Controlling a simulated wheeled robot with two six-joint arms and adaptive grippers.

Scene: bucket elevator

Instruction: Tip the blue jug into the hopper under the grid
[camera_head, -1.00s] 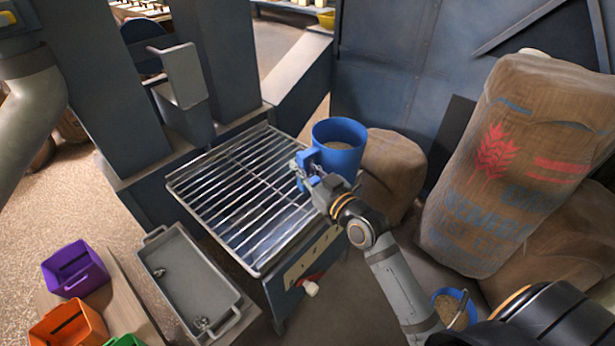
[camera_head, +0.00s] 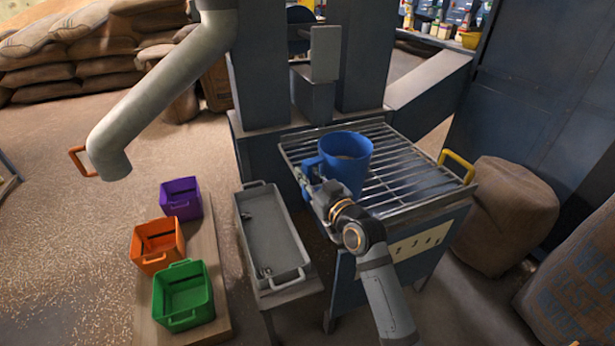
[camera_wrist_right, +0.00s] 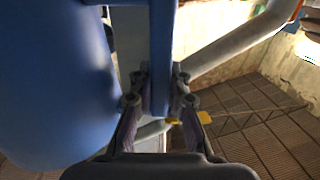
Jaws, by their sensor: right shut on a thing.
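My right gripper (camera_head: 311,182) is shut on the jug's handle, at the jug's left side. In the right wrist view the fingers (camera_wrist_right: 158,100) close on the blue handle, with the jug body (camera_wrist_right: 55,80) filling the left. The jug is over the left part of the metal grid (camera_head: 408,182), and I cannot tell its height above the bars. The hopper (camera_head: 405,245) is the blue-grey box under the grid; its inside is hidden. My left gripper is not in view.
A grey tray (camera_head: 243,215) stands left of the hopper. Purple (camera_head: 180,198), orange (camera_head: 157,245) and green (camera_head: 183,295) bins sit on a board further left. A grey spout (camera_head: 150,105) hangs above them. Dark uprights (camera_head: 262,70) stand behind the grid. A sack (camera_head: 505,215) is at right.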

